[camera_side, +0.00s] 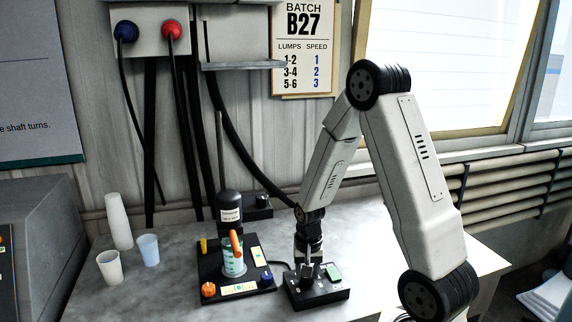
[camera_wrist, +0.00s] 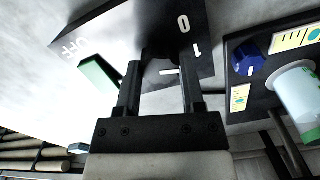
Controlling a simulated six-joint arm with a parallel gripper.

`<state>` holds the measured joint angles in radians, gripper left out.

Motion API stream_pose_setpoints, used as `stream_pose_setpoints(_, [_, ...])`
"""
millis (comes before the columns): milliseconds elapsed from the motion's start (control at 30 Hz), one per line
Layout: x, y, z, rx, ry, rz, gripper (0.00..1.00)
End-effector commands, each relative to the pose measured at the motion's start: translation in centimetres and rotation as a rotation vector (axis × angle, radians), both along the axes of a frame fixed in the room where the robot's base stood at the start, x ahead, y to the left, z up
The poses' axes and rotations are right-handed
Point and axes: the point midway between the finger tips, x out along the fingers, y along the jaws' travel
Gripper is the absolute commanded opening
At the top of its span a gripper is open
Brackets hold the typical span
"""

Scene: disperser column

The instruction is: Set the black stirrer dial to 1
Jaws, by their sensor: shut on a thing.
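The black stirrer dial (camera_wrist: 163,54) sits on the black control box (camera_side: 324,293), between the two fingers of my gripper (camera_wrist: 163,76). My gripper (camera_side: 309,268) points down at the box in the side view and is shut on the dial. The dial is mostly hidden by the fingers. White marks 0 (camera_wrist: 183,22) and 1 (camera_wrist: 196,49) show on the box in the wrist view. A short white line (camera_wrist: 169,72) shows between the fingers, lying nearly level in the picture; I cannot tell for sure which mark it points at.
A green switch (camera_side: 333,272) is on the same box, close beside my gripper, near an OFF label. A disperser stand (camera_side: 262,268) with a beaker (camera_side: 234,262) stands to the left. White cups (camera_side: 109,267) stand farther left. A batch card (camera_side: 304,45) lists speeds 1 to 3.

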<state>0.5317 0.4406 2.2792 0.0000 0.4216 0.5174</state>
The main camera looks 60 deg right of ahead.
Motion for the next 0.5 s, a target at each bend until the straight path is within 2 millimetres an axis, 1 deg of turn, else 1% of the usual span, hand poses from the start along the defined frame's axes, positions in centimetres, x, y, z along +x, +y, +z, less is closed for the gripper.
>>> stream_pose_setpoints(200, [-0.04,0.02,-0.05,0.000,0.001,0.001,0.00])
stream_pose_setpoints(233, [-0.04,0.03,-0.05,0.000,0.001,0.001,0.60])
stream_pose_setpoints(267, [-0.04,0.03,-0.05,0.000,0.001,0.001,0.69])
stream_pose_setpoints(300, [-0.04,0.02,-0.04,0.000,0.001,0.001,0.82])
stream_pose_setpoints(333, [-0.03,0.03,-0.04,0.000,0.001,0.001,0.86])
stream_pose_setpoints(500, [-0.02,0.02,-0.03,0.001,0.000,0.002,0.86])
